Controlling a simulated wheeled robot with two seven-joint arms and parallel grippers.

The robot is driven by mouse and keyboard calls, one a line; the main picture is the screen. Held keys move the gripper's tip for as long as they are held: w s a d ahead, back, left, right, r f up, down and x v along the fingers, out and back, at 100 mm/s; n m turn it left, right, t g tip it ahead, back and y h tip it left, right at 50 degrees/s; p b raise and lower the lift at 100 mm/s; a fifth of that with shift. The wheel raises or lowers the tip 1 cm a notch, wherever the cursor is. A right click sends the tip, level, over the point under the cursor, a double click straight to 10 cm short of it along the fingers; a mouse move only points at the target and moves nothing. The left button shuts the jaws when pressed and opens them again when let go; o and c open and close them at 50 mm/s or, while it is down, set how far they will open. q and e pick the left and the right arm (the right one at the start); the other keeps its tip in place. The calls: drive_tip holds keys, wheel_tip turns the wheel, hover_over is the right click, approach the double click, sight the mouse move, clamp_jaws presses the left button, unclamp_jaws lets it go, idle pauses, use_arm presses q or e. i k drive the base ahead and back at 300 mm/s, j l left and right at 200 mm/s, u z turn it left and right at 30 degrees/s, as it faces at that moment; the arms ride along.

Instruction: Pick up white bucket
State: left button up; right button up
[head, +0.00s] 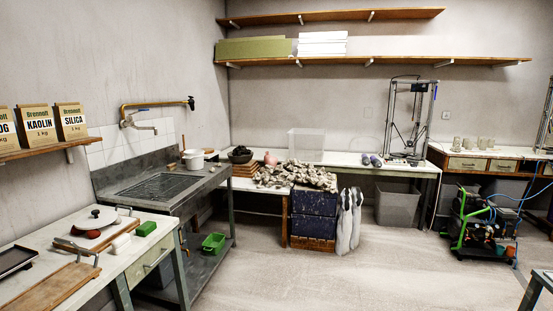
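A small white bucket (193,160) stands upright on the far end of the grey sink counter, near the back corner of the room. Something thin, like a stick or handle, rises beside its rim. What is inside it cannot be told from here. Neither of my grippers shows in the head view.
The sink counter (150,192) stands along the left wall, with a green basin (213,243) on its lower shelf. A worktable (125,262) is in the left foreground. Dark blue crates (313,203) stand at the back. The pale floor (370,275) in the middle is clear. A green-framed machine (480,225) stands at right.

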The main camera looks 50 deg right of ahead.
sight(195, 158)
drive_tip(key=z, duration=0.9)
drive_tip(key=i+l+z, duration=0.3)
drive_tip(key=i, duration=1)
drive_tip(key=i+l+z, duration=0.15)
drive_tip(key=i+z, duration=0.2)
drive_tip(key=i, duration=0.95)
